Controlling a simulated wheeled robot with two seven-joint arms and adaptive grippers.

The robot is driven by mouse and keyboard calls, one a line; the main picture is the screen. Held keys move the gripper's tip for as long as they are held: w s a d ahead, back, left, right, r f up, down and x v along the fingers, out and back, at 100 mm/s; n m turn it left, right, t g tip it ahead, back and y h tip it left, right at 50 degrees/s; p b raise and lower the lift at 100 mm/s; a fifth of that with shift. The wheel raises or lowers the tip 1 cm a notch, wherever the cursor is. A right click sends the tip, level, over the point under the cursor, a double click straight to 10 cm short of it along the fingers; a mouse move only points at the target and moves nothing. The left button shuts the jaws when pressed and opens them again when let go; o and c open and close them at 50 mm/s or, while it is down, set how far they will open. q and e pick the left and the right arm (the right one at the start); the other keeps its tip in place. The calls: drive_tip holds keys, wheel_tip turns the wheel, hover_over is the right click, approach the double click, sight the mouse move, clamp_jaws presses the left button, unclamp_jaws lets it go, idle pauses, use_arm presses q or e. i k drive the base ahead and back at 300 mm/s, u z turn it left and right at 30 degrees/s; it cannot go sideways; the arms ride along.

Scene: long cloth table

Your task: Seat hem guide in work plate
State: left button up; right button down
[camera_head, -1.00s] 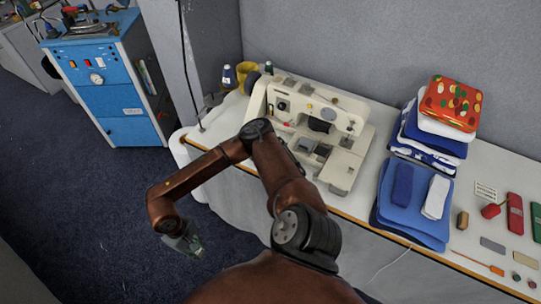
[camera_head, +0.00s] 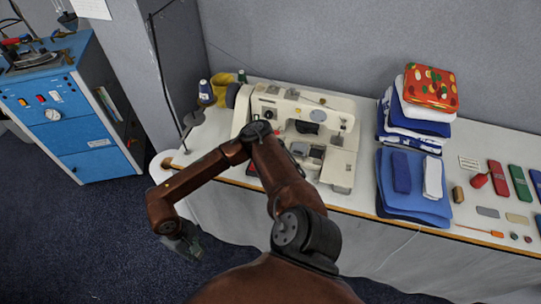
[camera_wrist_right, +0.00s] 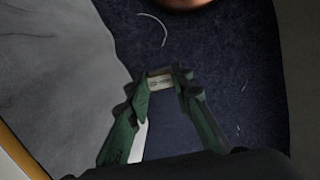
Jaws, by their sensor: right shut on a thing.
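My right gripper (camera_head: 188,249) hangs low at the left, in front of the table's left end and over the dark carpet. In the right wrist view its green fingers (camera_wrist_right: 160,82) are shut on a small pale grey piece (camera_wrist_right: 160,81), likely the hem guide, held at the fingertips. The piece cannot be made out in the head view. The cream sewing machine (camera_head: 270,105) stands on the table. A pale flat plate (camera_head: 338,168) lies at its front right; I cannot tell whether this is the work plate. My left gripper is not in view.
The cloth-covered table (camera_head: 375,235) runs along the wall. Folded cloths (camera_head: 412,205) and small tools (camera_head: 487,212) lie right of the machine. Thread cones (camera_head: 205,92) and a thin stand (camera_head: 188,128) are at its left. A blue cabinet (camera_head: 75,110) stands far left.

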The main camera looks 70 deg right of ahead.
sight(348, 169)
drive_tip(key=z, duration=1.8)
